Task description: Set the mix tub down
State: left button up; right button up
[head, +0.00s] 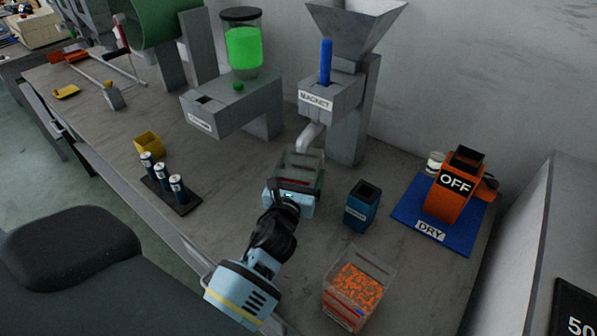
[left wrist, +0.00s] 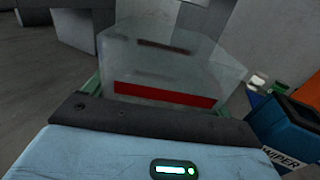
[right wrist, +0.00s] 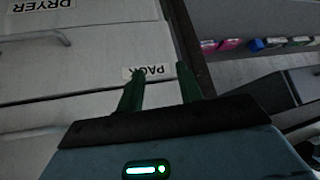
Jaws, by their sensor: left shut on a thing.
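The mix tub is most likely the clear, empty-looking tub (head: 302,163) with a red band, just below the pale spout of the magnet unit. It fills the middle of the left wrist view (left wrist: 165,65), with its red band facing the camera. My left gripper (head: 296,183) is shut on this tub, its green fingers along the sides. I cannot tell whether the tub's base touches the table. My right gripper (right wrist: 160,88) is open and empty, in front of pale panels labelled PACK and DRYER; it is not visible in the head view.
The magnet unit (head: 335,95) with its hopper stands behind the tub. A blue wiper box (head: 362,207) is to the right, and a clear tub of orange pellets (head: 358,283) is in front. A battery-like rack (head: 183,204) stands left. Bare table (head: 235,180) lies between rack and tub.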

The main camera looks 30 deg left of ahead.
pick_arm(q)
jog(key=shift+s+f, duration=0.25)
jog(key=shift+f, duration=0.4)
jog(key=shift+s+r, duration=0.2)
jog(key=shift+r, duration=0.1)
jog(key=shift+w+d, duration=0.1)
pick_arm(e)
jog(key=shift+s+a+f, duration=0.3)
jog(key=shift+a+f, duration=0.05)
jog(key=shift+f, duration=0.1)
pick_arm(q)
jog(key=shift+f, duration=0.15)
jog(key=o, duration=1)
jog(key=shift+c, duration=0.2)
pick_arm(e)
jog(key=shift+s+f, duration=0.15)
jog(key=shift+s, duration=0.15)
